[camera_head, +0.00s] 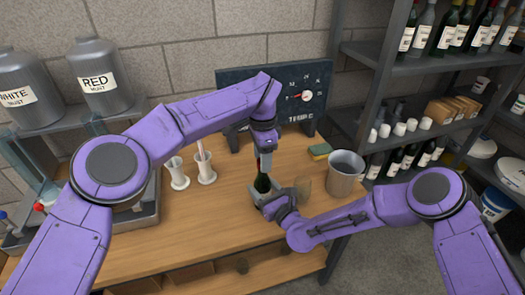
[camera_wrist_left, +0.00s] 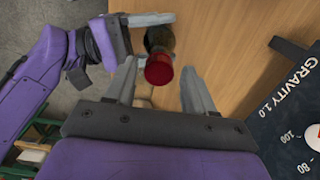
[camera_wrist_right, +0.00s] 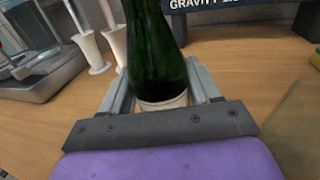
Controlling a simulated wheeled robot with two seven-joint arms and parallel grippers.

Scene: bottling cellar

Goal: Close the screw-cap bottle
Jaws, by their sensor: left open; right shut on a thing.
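A dark green bottle (camera_head: 262,184) stands upright on the wooden bench (camera_head: 200,235). My right gripper (camera_head: 266,197) is shut around its lower body; the right wrist view shows the bottle (camera_wrist_right: 155,45) between both fingers, with a pale label (camera_wrist_right: 163,102) low down. My left gripper (camera_head: 265,164) is open directly above the bottle, pointing down. In the left wrist view, a red cap (camera_wrist_left: 159,72) shows at the bottle's top, between the open fingers and apart from them. Whether the cap is screwed tight cannot be told. The head view hides it behind the left gripper.
A metal pot (camera_head: 345,174) and a sponge (camera_head: 319,150) are right of the bottle. White cylinders (camera_head: 205,172) stand to its left. A dark gauge board (camera_head: 300,95) is behind. Bottle shelves (camera_head: 385,75) rise at right. The front left of the bench is clear.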

